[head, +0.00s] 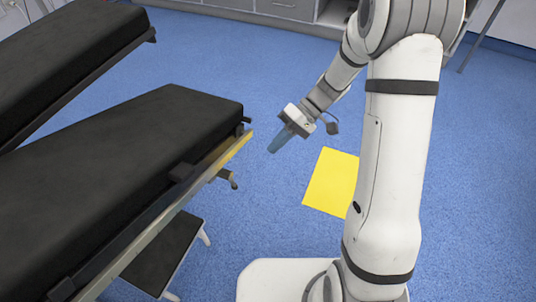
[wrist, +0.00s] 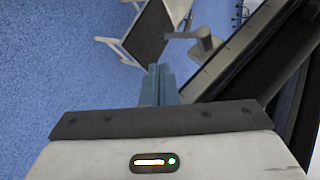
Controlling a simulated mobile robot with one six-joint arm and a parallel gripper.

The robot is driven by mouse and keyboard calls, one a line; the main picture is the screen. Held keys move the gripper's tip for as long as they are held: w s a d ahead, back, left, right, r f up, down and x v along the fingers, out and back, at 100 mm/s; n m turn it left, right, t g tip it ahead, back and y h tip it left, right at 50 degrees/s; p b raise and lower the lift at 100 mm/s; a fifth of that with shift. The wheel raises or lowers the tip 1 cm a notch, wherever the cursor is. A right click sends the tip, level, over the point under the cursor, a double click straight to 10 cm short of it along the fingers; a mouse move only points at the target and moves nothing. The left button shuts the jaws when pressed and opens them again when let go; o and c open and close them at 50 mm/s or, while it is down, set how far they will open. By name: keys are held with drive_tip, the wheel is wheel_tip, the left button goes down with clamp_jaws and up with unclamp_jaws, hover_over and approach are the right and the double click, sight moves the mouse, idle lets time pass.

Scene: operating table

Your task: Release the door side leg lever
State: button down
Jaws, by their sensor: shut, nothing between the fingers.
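The near leg section (head: 130,160) of the operating table is a black pad with a metal side rail (head: 160,222). A small lever (head: 229,179) sticks out below the rail near the pad's end; in the wrist view a grey lever (wrist: 200,42) shows beyond the fingertips, beside the rail. My gripper (head: 273,149) has blue fingers held together, pointing down and left. It is right of the pad's end, apart from the lever, and empty. The fingers also show in the wrist view (wrist: 158,72). Which leg is door side cannot be told.
A second black leg section (head: 60,60) lies at the upper left, with a gap between the two. A black-topped step stool (head: 165,250) stands under the near section. A yellow sheet (head: 330,182) lies on the blue floor, which is otherwise open right of the table.

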sight(235, 183)
drive_tip(key=b+x, duration=0.1)
drive_tip(key=x, duration=0.2)
drive_tip(key=b+x, duration=0.1)
drive_tip(key=x, duration=0.3)
drive_tip(key=r+b+x, duration=0.1)
drive_tip(key=b+x, duration=0.1)
drive_tip(key=x, duration=0.2)
drive_tip(key=shift+s+a, duration=0.5)
drive_tip(key=shift+a, duration=0.15)
drive_tip(key=shift+s+a+f+g+y+b, duration=0.3)
drive_tip(key=shift+s+a+f+g+b, duration=0.15)
drive_tip(key=shift+g, duration=0.15)
drive_tip(key=shift+s+a+r+m, duration=0.15)
drive_tip(key=shift+s+m, duration=0.05)
drive_tip(key=shift+m, duration=0.1)
